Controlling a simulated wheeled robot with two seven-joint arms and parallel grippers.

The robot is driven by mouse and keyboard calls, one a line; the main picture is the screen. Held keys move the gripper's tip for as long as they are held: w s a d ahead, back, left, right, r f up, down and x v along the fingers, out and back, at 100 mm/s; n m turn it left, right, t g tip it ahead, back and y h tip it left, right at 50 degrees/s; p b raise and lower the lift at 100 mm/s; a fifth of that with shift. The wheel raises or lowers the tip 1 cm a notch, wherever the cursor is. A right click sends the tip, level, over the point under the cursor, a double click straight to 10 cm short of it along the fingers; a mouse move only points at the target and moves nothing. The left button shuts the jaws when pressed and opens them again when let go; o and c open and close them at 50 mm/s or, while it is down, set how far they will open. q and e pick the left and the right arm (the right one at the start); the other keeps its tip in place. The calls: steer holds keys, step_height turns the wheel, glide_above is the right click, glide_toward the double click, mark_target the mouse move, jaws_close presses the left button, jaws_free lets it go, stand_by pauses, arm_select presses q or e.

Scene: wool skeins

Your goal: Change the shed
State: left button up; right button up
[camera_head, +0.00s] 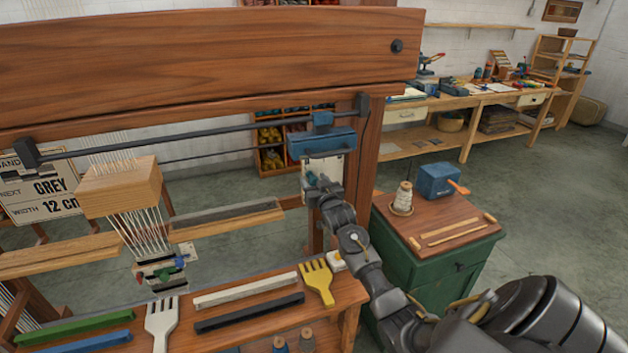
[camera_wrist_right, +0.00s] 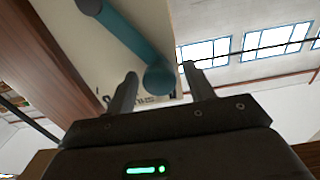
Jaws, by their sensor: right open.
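The wooden loom (camera_head: 200,65) fills the left and middle of the head view. A blue housing (camera_head: 322,142) sits on its dark rail, with a pale plate below it. In the right wrist view a teal lever (camera_wrist_right: 130,40) with a rounded end crosses the pale plate (camera_wrist_right: 75,40). My right gripper (camera_head: 316,190) is at the plate, and its open fingers (camera_wrist_right: 158,82) stand either side of the lever's rounded end. I cannot tell whether they touch it. White warp threads (camera_head: 145,228) pass a wooden block (camera_head: 122,188). My left gripper is out of view.
The loom's front shelf holds a yellow fork (camera_head: 318,281), a white fork (camera_head: 161,322) and several coloured bars. A green cabinet (camera_head: 430,275) stands right of my right arm, with a thread cone (camera_head: 402,198) and blue box (camera_head: 437,181) on top. A sign (camera_head: 45,190) hangs left.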

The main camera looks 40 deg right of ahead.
steer(key=shift+c, duration=0.4)
steer(key=shift+w, duration=0.1)
jaws_close()
